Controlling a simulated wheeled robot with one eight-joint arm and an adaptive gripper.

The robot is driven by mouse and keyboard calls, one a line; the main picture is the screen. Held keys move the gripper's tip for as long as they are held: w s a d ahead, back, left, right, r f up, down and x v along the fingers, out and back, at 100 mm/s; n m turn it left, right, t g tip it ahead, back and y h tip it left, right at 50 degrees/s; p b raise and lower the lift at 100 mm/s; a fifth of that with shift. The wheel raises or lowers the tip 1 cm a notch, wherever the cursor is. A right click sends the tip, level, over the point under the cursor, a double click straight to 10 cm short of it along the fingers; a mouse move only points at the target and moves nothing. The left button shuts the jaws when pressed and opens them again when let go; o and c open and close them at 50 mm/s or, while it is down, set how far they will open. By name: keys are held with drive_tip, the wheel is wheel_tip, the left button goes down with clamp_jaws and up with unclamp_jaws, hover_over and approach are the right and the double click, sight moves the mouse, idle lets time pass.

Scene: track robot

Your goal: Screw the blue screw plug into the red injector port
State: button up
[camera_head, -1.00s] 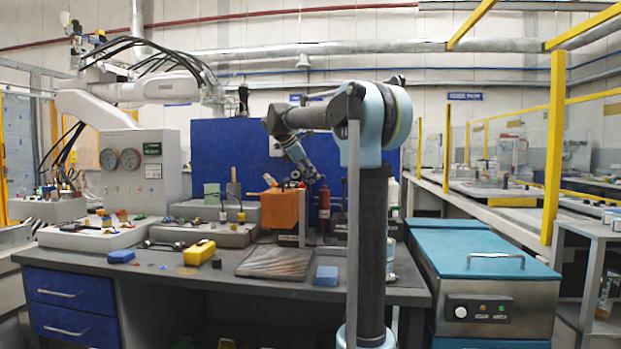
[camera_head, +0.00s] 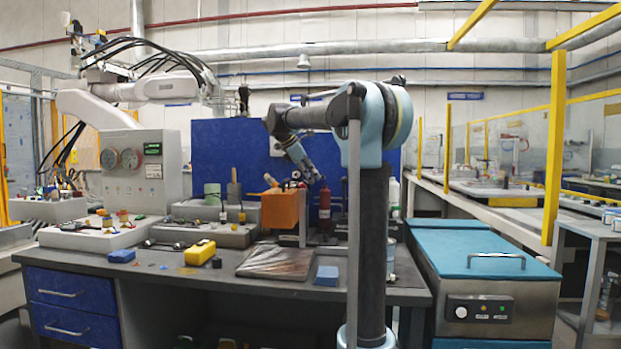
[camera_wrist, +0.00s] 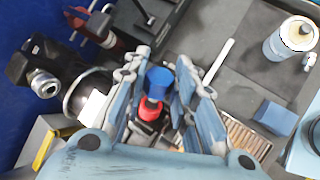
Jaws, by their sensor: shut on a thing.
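The blue screw plug (camera_wrist: 159,78) is between the fingers of my gripper (camera_wrist: 163,60) in the wrist view. The gripper is shut on it. The red injector port (camera_wrist: 150,108) shows directly beside the plug, in line with it and between the fingers. I cannot tell whether the threads are engaged. In the head view my gripper (camera_head: 312,177) hangs at the bench's back, close to the orange box; the plug and port are too small or hidden to make out there.
The orange box (camera_head: 281,210) and a red bottle (camera_head: 324,207) stand near my gripper.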

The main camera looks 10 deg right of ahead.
drive_tip(key=shift+w+a+f, duration=0.25)
drive_tip(key=shift+a+f, duration=0.45)
drive_tip(key=shift+a, duration=0.05)
idle(0.3)
drive_tip(key=o, duration=1.1)
drive_tip(key=shift+o, duration=0.2)
drive_tip(key=v, duration=1.2)
drive_tip(key=shift+w+f, duration=0.1)
